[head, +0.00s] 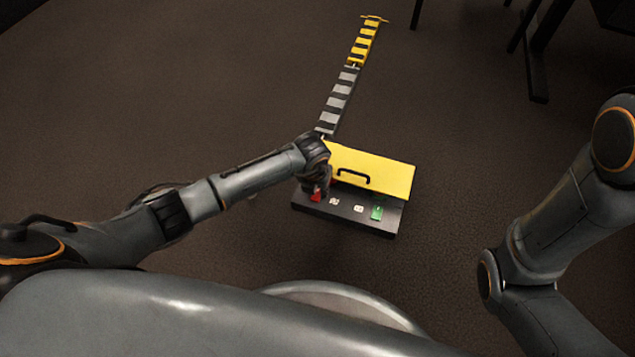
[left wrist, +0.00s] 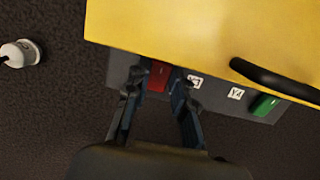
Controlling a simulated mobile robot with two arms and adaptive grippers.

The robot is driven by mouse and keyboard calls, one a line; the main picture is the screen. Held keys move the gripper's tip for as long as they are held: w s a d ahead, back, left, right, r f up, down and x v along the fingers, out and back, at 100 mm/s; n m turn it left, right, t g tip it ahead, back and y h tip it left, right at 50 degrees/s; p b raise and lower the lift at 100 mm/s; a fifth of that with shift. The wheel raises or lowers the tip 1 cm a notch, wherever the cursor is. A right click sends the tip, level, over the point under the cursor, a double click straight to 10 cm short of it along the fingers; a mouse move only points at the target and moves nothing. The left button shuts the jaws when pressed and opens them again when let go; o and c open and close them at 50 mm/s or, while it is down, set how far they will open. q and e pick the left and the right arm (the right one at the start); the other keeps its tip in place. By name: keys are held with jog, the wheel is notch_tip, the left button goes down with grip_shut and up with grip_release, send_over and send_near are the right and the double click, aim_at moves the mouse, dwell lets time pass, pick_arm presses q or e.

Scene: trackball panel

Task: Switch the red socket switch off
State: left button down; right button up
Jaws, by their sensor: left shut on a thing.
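The red socket switch (head: 316,196) is at the left end of the dark panel (head: 345,217) in front of a yellow box. In the left wrist view the red switch (left wrist: 160,77) sits between the two fingers of my left gripper (left wrist: 156,88), which is shut on it. In the head view my left gripper (head: 315,182) is over the switch and hides part of it. I cannot tell which way the switch is tipped. My right gripper is out of view; only part of my right arm shows at the right.
The yellow box (head: 372,168) with a black handle (head: 353,173) stands behind the panel. A green switch (head: 377,213) is at the panel's right end, with white labels between. A striped strip (head: 338,100) runs back along the floor. A white round thing (left wrist: 17,54) lies at left.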

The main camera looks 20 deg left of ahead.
aim_at(314, 201)
pick_arm(q)
jog(key=c, duration=1.1)
grip_release()
jog(key=r, duration=0.4)
jog(key=s+r, duration=0.1)
jog(key=r, duration=0.2)
jog(key=s+r, duration=0.1)
jog(key=r, duration=0.3)
jog(key=shift+s+a+r, duration=0.1)
jog(key=shift+r, duration=0.25)
